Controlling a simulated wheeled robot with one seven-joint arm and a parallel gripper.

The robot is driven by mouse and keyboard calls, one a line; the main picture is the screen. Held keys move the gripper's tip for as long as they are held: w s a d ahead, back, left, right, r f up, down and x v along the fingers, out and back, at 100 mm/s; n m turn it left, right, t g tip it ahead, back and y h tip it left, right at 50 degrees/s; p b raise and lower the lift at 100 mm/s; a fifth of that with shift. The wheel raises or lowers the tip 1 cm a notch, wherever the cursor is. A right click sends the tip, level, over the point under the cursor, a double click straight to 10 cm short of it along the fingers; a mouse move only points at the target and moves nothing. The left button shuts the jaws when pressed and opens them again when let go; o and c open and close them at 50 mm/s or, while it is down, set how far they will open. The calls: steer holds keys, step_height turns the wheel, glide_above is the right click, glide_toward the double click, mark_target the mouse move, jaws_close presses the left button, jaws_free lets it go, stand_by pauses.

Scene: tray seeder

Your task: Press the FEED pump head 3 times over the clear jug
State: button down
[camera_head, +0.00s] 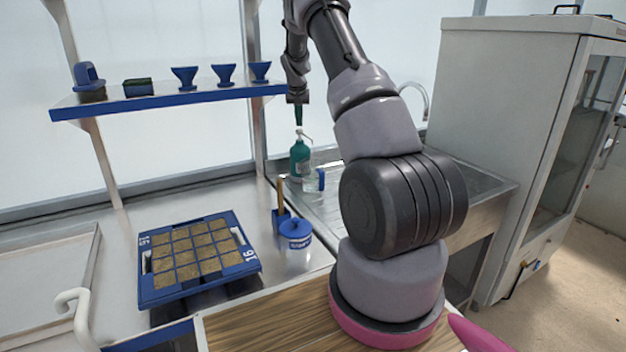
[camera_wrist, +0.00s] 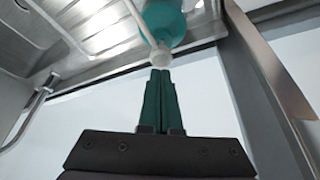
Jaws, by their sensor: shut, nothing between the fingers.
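The FEED bottle is a teal pump bottle (camera_head: 299,160) standing at the sink's left end, and it shows in the wrist view (camera_wrist: 168,22). Its white pump head (camera_head: 305,135) also shows in the wrist view (camera_wrist: 159,56). The clear jug (camera_head: 312,184), with a blue handle, stands just in front of the bottle in the head view. My gripper (camera_head: 299,122) points down right above the pump head, its green fingers (camera_wrist: 160,73) shut and empty. The tips are very close to the pump head; I cannot tell whether they touch. The bottle's label is not readable.
A blue seed tray (camera_head: 150,297) with several soil cells lies on the left bench. A blue-lidded tub (camera_head: 296,234) and a wooden-handled tool (camera_head: 280,196) stand nearer. A blue-edged shelf (camera_head: 165,102) with funnels hangs behind. A metal sink (camera_head: 475,186) is at right.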

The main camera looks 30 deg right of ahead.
stand_by(0.3)
step_height(320, 180, up, 6)
stand_by(0.6)
stand_by(0.3)
steer(key=s+a+r+t+y, duration=0.1)
steer(key=s+a+r, duration=0.5)
steer(key=s+r, duration=0.4)
steer(key=s+a+r+t+y, duration=0.1)
steer(key=s+a+r+y, duration=0.1)
steer(key=s+a+r, duration=0.85)
steer(key=s+a+f, duration=0.2)
steer(key=s, duration=1.2)
steer(key=s+a+f+n+t+y, duration=0.1)
steer(key=s+a+f, duration=0.1)
steer(key=s, duration=1.2)
steer(key=shift+s+a, duration=0.15)
steer(key=shift+a, duration=0.45)
